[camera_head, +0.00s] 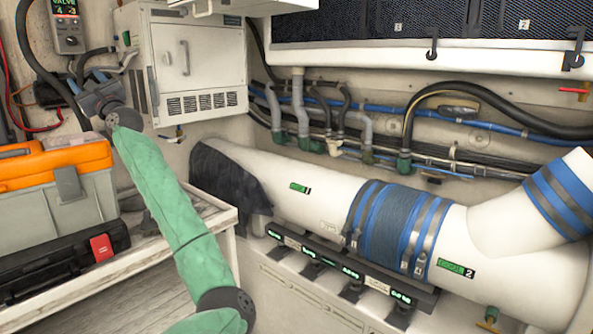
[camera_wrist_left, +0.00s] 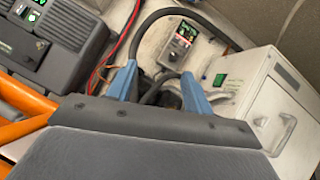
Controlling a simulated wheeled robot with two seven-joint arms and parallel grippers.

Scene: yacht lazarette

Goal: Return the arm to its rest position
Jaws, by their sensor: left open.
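My left arm, in a green sleeve, reaches up from the bottom of the head view. Its left gripper (camera_head: 87,83) is at the upper left, in front of the wall and just left of the white cabinet. In the left wrist view the two blue fingers of the gripper (camera_wrist_left: 160,88) are spread apart with nothing held between them. Behind them are a dark hose and the grey valve meter. My right gripper is in neither view.
An orange-lidded toolbox (camera_head: 60,165) stands on a bench below my left gripper. The white cabinet (camera_head: 205,65) is right of it, the valve meter (camera_head: 66,25) above. A large white pipe (camera_head: 320,200) with a blue-banded sleeve (camera_head: 395,228) crosses the right side.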

